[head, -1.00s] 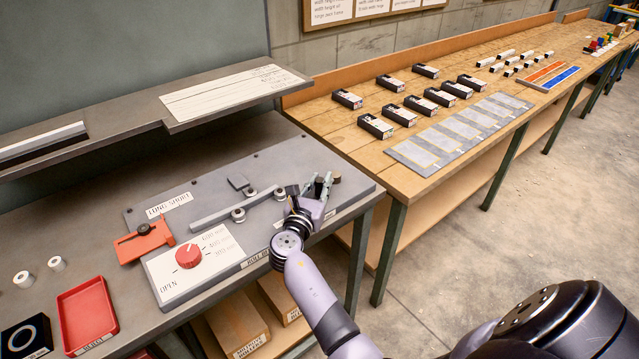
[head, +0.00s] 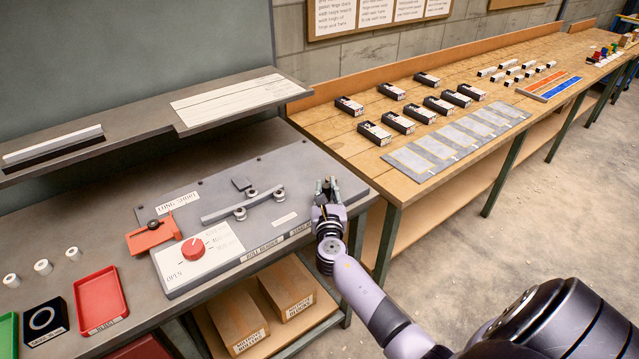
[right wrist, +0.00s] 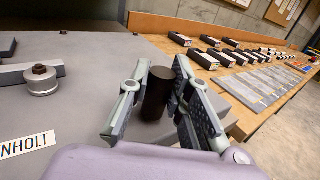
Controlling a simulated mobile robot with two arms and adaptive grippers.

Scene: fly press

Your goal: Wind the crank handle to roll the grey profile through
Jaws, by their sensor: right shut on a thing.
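The grey profile (head: 230,206) is a straight bar lying at the rollers (head: 240,213) on the grey machine plate (head: 300,172). Its end and one roller also show at the left of the right wrist view. The crank handle (right wrist: 157,92) is a dark upright cylinder between the fingers of my right gripper (right wrist: 158,108), which is shut on it. In the head view my right gripper (head: 328,186) is at the right end of the plate, to the right of the profile and rollers. The crank's lower part is hidden. My left gripper is not in view.
A red dial (head: 193,249) and an orange-red stop (head: 151,234) sit on the left part of the machine. A red tray (head: 101,300) stands at the lower left. A wooden bench (head: 400,160) with black boxes is behind to the right. A shelf overhangs the machine's back.

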